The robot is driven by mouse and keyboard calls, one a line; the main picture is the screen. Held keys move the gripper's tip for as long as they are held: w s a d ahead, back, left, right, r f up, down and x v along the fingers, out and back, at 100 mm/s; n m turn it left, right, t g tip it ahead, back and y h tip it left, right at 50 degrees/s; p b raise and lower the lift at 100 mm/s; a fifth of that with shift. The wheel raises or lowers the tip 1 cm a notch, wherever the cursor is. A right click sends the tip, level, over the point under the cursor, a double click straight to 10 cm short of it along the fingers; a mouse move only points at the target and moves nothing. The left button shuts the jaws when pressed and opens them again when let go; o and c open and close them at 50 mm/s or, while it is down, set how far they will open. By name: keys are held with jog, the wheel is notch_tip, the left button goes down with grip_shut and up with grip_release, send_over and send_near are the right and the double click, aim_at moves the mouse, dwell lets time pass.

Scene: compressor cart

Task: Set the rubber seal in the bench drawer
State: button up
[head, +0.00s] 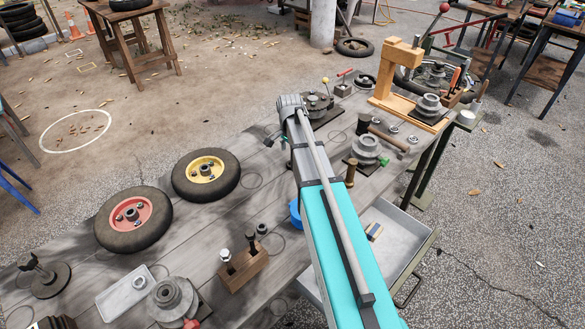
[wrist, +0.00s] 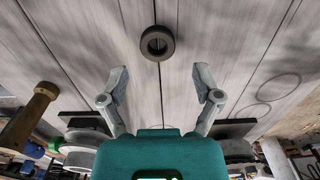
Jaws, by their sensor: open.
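The rubber seal, a small dark ring (wrist: 157,43), lies flat on the grey plank bench in the wrist view, beyond the fingertips and about midway between them. I cannot make it out in the head view. My gripper (wrist: 158,85) is open and empty, its two fingers spread apart, pointing toward the bench and not touching the ring. In the head view my gripper (head: 271,138) is partly hidden by the arm, low over the middle of the bench. The bench drawer (head: 408,243) is pulled out at the front side, with a small dark and tan item inside.
Red-hubbed (head: 133,218) and yellow-hubbed (head: 206,173) wheels lie left of my arm. A wooden block with bolts (head: 243,268) is nearer. Pulleys, a mallet and a wooden press frame (head: 400,75) crowd the right end. A blue bowl (head: 295,212) is partly behind my arm.

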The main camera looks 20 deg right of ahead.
jog(key=shift+f, duration=0.1)
dwell(0.3)
jog(key=shift+d+f+b, duration=0.15)
jog(key=shift+f+b, duration=1.1)
jog(key=shift+b, duration=0.05)
jog(key=shift+d+f+b, duration=0.15)
jog(key=shift+f+b, duration=1.1)
jog(key=shift+b, duration=0.05)
jog(key=c, duration=1)
jog(key=shift+r, duration=0.1)
